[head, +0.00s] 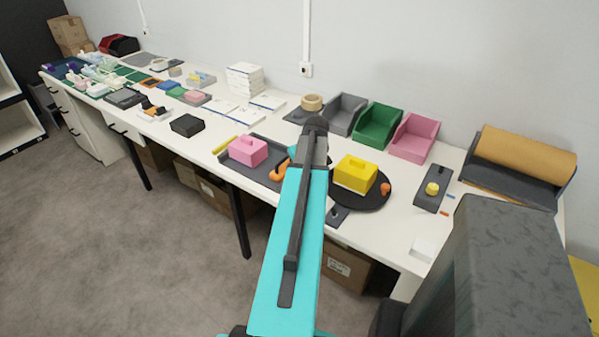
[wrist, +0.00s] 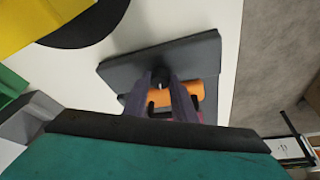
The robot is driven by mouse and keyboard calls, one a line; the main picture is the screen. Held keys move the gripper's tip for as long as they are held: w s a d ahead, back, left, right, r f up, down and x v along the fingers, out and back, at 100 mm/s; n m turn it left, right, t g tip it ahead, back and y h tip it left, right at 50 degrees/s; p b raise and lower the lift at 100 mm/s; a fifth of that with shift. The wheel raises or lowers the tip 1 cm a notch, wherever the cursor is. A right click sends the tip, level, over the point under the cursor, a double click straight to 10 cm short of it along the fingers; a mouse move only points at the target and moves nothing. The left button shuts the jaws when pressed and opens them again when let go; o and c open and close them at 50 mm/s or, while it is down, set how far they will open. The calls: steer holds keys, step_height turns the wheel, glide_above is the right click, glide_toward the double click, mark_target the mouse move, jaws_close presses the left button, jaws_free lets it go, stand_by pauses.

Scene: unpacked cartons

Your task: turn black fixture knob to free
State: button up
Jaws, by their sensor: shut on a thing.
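The black fixture knob (wrist: 160,74) stands on a dark grey plate (wrist: 190,53) in the wrist view. My gripper (wrist: 161,86) is shut on the knob, its two fingers reaching it from below in the picture. The fingers hide most of the knob, so its turn angle cannot be told, and I see no readable marks on the plate. In the head view the dark plate (head: 342,217) lies near the front table edge, below the black disc. My turquoise arm covers part of that area, and the gripper is not clearly visible there.
A yellow block (head: 355,173) sits on a black round disc (head: 372,198) close by. A pink block (head: 247,151) and an orange part (head: 279,172) are at the grey tray left of my arm. Grey, green (head: 377,126) and pink bins stand along the wall.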

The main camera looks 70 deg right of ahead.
steer(key=shift+w+d+n+t+y+b, duration=0.2)
steer(key=shift+n+t+y+b, duration=0.15)
steer(key=shift+n, duration=0.85)
steer(key=o, duration=1)
steer(key=shift+o, duration=0.2)
steer(key=shift+a, duration=0.1)
steer(key=shift+s, duration=0.1)
steer(key=shift+r, duration=0.1)
steer(key=shift+s+a+r, duration=0.1)
steer(key=shift+s+r, duration=0.15)
steer(key=shift+r, duration=0.15)
steer(key=b+v, duration=0.2)
steer(key=v, duration=1)
steer(key=shift+r, duration=0.35)
